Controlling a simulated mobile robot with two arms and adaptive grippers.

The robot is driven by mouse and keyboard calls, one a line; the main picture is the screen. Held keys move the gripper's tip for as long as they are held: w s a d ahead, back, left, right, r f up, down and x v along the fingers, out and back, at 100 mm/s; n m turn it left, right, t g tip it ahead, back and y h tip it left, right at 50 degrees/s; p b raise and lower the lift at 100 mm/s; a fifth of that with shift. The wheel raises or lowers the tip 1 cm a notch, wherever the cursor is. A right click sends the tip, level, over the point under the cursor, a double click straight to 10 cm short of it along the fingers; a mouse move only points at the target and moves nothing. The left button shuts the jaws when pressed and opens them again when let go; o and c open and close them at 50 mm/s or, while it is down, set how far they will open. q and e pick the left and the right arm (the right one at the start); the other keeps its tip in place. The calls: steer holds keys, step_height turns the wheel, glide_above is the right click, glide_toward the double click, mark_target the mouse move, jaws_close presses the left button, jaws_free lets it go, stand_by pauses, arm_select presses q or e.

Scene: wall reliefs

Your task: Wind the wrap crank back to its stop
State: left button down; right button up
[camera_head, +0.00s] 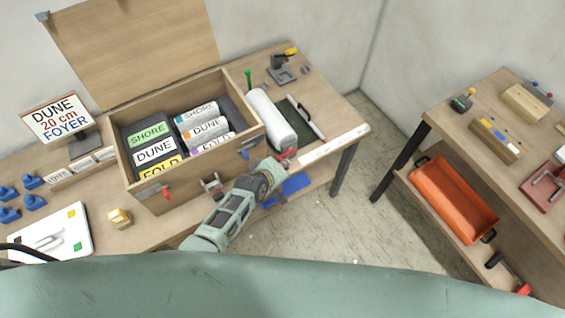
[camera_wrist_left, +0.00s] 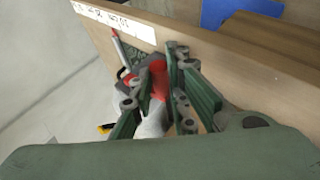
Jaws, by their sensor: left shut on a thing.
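The wrap roll (camera_head: 270,120) is a pale grey cylinder lying on the bench, right of the open wooden box. The red wrap crank (camera_head: 287,154) is at its near end, by the bench's front edge. My left gripper (camera_head: 280,162) reaches it from the front and is shut on it. In the left wrist view the crank (camera_wrist_left: 159,78) shows red between the green fingers of my left gripper (camera_wrist_left: 164,82), with the pale roll (camera_wrist_left: 152,124) behind. The fingers hide part of the crank, and its stop cannot be made out. My right gripper is not in view.
The open box (camera_head: 247,137) with labelled rolls stands left of the wrap roll. A dark green mat (camera_head: 301,116) with a pale bar lies right of it. A white strip (camera_head: 335,145) runs along the front edge. A second bench (camera_head: 480,108) stands right, across clear floor.

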arm_select(q)
steer(key=shift+r, duration=0.1)
stand_by(0.3)
steer(key=c, duration=1.7)
jaws_free()
steer(key=shift+s, duration=0.1)
steer(key=shift+v, duration=5.85)
